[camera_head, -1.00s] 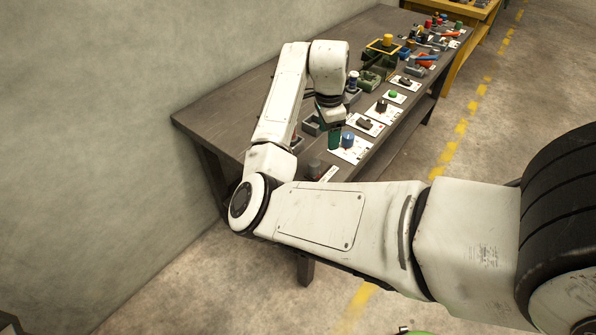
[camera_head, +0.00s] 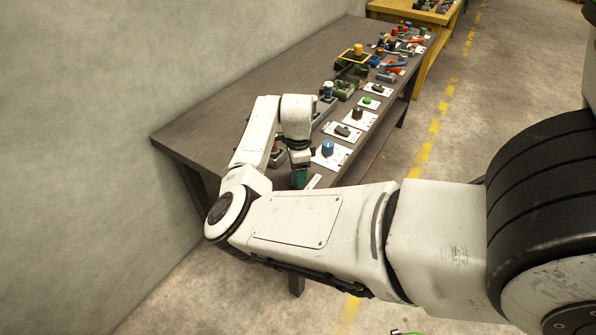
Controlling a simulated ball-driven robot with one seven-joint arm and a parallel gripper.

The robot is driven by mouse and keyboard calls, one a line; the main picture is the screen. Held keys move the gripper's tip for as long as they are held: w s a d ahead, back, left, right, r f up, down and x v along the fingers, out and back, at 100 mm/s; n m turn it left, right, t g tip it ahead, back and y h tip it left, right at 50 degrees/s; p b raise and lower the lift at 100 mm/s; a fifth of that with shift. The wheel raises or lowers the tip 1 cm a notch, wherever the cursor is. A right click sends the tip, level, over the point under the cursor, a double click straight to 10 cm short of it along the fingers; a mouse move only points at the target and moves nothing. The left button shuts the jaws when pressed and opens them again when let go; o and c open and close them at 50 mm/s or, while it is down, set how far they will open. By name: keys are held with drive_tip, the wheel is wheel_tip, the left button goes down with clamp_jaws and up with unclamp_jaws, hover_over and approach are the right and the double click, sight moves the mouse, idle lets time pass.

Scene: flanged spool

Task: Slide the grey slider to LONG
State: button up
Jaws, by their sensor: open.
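My gripper (camera_head: 299,178) points down over the near end of the long dark table (camera_head: 220,125), left of and nearer than the blue knob. Its teal fingers are small in view, so the gap between them is hard to see; nothing shows held in it. I cannot tell for sure which part is the grey slider. A dark grey, low control on a white plate (camera_head: 343,130) lies just beyond the blue knob, and a similar one (camera_head: 377,88) sits farther along. The LONG label is too small to read. My arm hides part of the table's near end.
A blue knob (camera_head: 328,148) on a white plate stands close to my gripper. A dark block (camera_head: 357,113), a green button (camera_head: 367,100) and a yellow-topped fixture (camera_head: 357,51) lie farther along. The table's left side is bare, beside a grey wall (camera_head: 90,100).

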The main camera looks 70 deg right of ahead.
drive_tip(key=shift+f, duration=0.35)
drive_tip(key=shift+c, duration=0.2)
clamp_jaws()
